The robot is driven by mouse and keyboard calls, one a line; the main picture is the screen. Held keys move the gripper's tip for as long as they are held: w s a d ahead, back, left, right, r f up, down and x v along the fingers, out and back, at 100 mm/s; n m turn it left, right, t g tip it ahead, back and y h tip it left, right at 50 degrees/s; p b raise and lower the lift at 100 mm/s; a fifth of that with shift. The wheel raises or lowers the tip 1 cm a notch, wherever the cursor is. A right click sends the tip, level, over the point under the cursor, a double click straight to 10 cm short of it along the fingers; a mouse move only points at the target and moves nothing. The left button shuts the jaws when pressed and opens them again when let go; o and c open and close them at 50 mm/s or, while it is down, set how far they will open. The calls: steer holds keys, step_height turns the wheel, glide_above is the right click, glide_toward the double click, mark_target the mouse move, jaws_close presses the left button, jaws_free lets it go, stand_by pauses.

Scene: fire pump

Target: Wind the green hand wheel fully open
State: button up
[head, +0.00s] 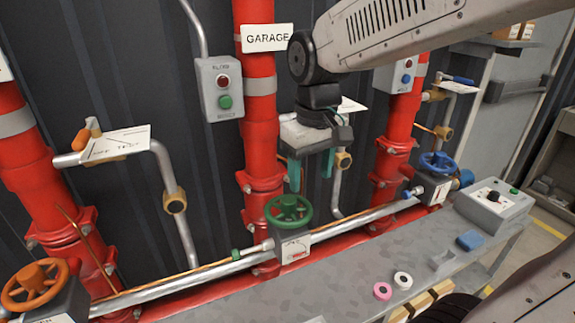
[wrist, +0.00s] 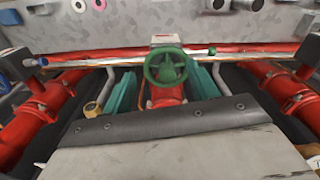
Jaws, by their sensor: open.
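The green hand wheel (head: 288,210) sits on a grey valve box (head: 294,246) on the silver pipe, in front of the middle red riser. In the wrist view the green wheel (wrist: 166,68) shows face-on near the top centre. My gripper (head: 311,178) hangs above and slightly beyond the wheel in the head view, its teal fingers pointing down. In the wrist view the two teal fingers (wrist: 164,92) stand apart, one on each side of the wheel's line of sight. The gripper is open and empty. I see no contact with the wheel.
An orange wheel (head: 34,284) is at lower left and a blue wheel (head: 437,164) at right on the same pipe. Red risers (head: 258,105) stand along the dark wall. A grey bench (head: 340,285) holds pink and white rings, a blue block and a control box (head: 493,204).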

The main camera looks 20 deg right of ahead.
steer(key=n, duration=0.1)
glide_above(289, 200)
step_height(289, 200, down, 3)
steer(key=shift+r, duration=0.1)
step_height(289, 200, down, 8)
steer(key=shift+r, duration=0.15)
